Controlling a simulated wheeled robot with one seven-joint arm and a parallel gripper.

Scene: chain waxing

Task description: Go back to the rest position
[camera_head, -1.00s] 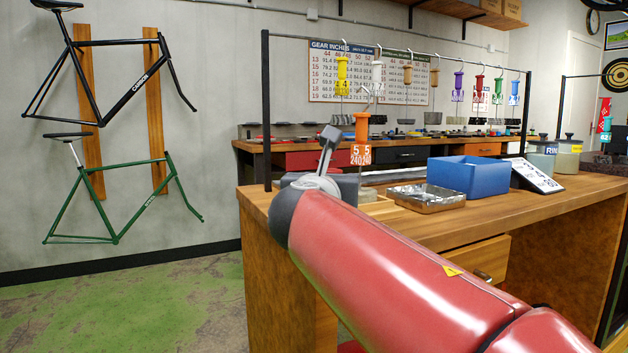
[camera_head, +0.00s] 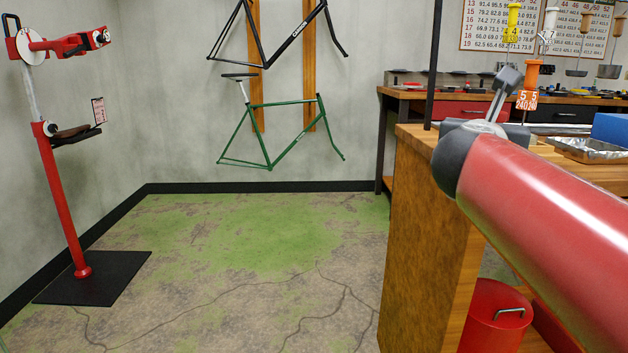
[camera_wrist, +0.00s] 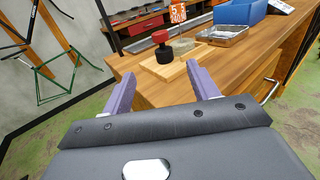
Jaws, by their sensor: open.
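My gripper (camera_wrist: 160,72) shows in the wrist view with its two purple fingers apart and nothing between them. It is above the near edge of the wooden workbench (camera_wrist: 232,62). A black round piece with a red knob (camera_wrist: 160,37) stands on a light wooden board just beyond the fingers, apart from them.
A foil tray (camera_wrist: 222,34) and a blue bin (camera_wrist: 238,12) stand farther along the bench. Hanging tools, one tagged 5 240 (camera_head: 527,99), are above it. A red repair stand (camera_head: 62,200) is at left. A red bin (camera_head: 495,318) stands under the bench. Green floor between is clear.

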